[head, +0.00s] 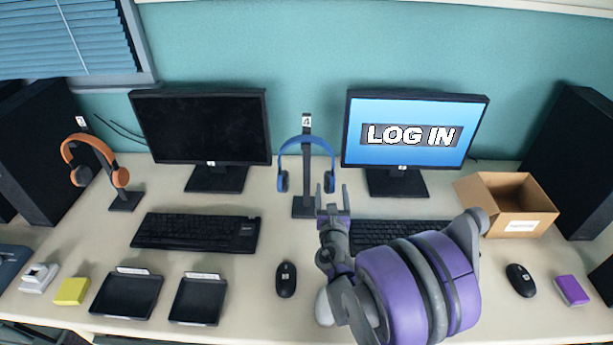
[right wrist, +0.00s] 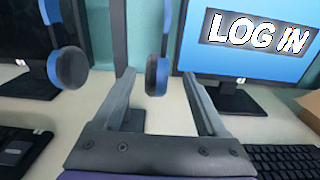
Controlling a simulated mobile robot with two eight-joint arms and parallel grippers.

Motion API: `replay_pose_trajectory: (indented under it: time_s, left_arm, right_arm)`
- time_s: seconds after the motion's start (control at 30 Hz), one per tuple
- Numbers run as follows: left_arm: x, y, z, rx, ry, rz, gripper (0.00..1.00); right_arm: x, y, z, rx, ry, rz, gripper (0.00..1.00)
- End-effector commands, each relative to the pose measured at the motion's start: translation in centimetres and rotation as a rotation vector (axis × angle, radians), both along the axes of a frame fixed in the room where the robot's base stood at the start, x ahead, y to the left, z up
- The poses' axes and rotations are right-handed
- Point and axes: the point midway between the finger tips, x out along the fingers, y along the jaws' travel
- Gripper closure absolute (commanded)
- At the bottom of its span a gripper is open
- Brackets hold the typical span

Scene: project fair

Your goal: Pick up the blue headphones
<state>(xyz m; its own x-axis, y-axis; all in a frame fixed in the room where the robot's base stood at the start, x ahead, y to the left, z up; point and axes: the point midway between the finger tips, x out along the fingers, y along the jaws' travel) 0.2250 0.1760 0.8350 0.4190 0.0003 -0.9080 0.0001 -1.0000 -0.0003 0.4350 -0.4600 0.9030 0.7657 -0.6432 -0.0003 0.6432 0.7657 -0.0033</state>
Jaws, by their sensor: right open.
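The blue headphones (head: 306,160) hang on a dark stand (head: 306,199) between the two monitors in the head view. In the right wrist view the blue headphones (right wrist: 64,52) show as two dark ear cups with blue outer parts; the upper band is out of frame. My right gripper (head: 333,198) is just in front of the stand, close to the right ear cup. Its jaws (right wrist: 158,85) are open in the right wrist view, with the right ear cup (right wrist: 157,74) between or just beyond the tips; contact cannot be told. My left gripper is not in view.
Orange headphones (head: 95,152) hang on another stand at left. A black monitor (head: 200,125) and a LOG IN monitor (head: 412,130) flank the stand. Keyboards (head: 195,232), a mouse (head: 286,279), trays (head: 197,299) and a cardboard box (head: 507,205) crowd the desk.

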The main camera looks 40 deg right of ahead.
Motion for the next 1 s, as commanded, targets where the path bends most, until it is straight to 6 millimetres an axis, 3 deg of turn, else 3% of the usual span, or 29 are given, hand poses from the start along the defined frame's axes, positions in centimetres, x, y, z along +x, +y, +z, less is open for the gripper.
replay_pose_trajectory:
  time_s: [0.27, 0.53, 0.77, 0.83, 1.0]
  left_arm:
    - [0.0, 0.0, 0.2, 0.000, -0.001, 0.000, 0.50]
    - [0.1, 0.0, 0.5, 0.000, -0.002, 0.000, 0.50]
    - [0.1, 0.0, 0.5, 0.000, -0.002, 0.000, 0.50]
    - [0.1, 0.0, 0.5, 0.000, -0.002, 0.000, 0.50]
    - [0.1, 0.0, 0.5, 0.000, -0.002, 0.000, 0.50]
  right_arm:
    - [1.5, -1.2, 0.0, 0.002, -0.001, -0.002, 0.25]
    - [4.6, -3.5, 0.0, 0.002, -0.002, -0.001, 0.25]
    - [4.9, -3.7, 0.0, 0.002, -0.002, -0.001, 0.25]
    - [4.9, -3.7, 0.0, 0.002, -0.002, -0.001, 0.32]
    - [4.9, -3.7, 0.0, 0.002, -0.002, -0.001, 0.63]
